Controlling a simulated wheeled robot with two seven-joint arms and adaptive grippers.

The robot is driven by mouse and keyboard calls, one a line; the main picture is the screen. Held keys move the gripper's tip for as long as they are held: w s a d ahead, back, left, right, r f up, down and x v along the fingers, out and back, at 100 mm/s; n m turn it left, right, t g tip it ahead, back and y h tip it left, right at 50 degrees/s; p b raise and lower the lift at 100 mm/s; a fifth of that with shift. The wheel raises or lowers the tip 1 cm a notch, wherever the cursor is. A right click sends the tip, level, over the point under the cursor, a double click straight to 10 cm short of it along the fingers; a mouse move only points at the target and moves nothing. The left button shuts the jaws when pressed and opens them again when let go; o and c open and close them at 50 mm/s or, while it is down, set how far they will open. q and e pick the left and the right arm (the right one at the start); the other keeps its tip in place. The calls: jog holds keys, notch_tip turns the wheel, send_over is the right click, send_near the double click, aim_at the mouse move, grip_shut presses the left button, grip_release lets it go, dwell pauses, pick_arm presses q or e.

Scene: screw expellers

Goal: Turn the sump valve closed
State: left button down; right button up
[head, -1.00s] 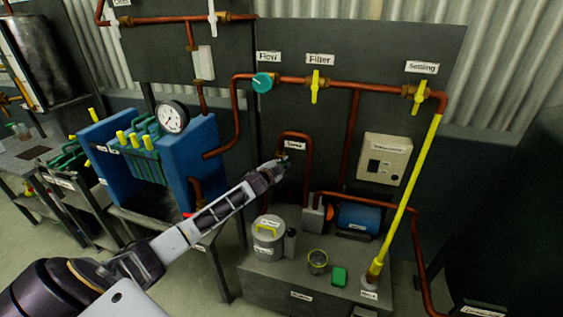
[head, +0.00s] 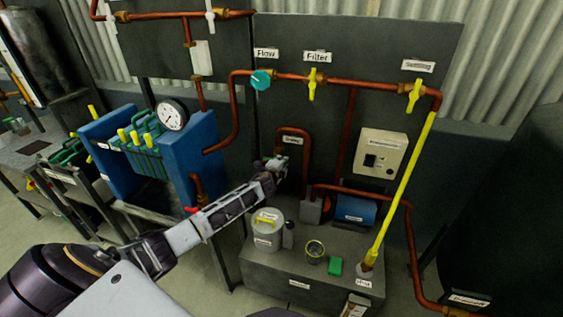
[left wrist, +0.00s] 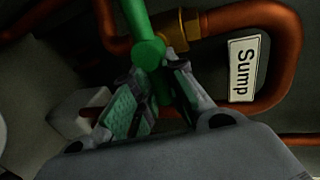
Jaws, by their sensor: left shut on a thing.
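The sump valve's green lever (left wrist: 146,50) shows in the left wrist view, on a brass fitting (left wrist: 182,27) of a copper pipe. A white "Sump" label (left wrist: 243,69) is beside it. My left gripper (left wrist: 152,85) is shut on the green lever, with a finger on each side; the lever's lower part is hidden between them. In the head view my left gripper (head: 274,166) is at the left end of the bent copper sump pipe (head: 307,150), and only bits of green show there. My right gripper is not in view.
Yellow-handled filter (head: 312,84) and settling (head: 414,96) valves and a teal flow knob (head: 261,80) are on the upper pipe.

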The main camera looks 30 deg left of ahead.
pick_arm(q)
jog(key=shift+s+f, duration=0.1)
jog(key=shift+f, duration=0.3)
jog(key=c, duration=1.6)
grip_release()
jog(key=shift+o, duration=0.8)
jog(key=shift+r, duration=0.25)
jog(key=shift+s+r, duration=0.1)
jog(key=shift+s, duration=0.05)
jog(key=v, duration=1.1)
jog(key=shift+s, duration=0.3)
jog(key=shift+d, duration=0.1)
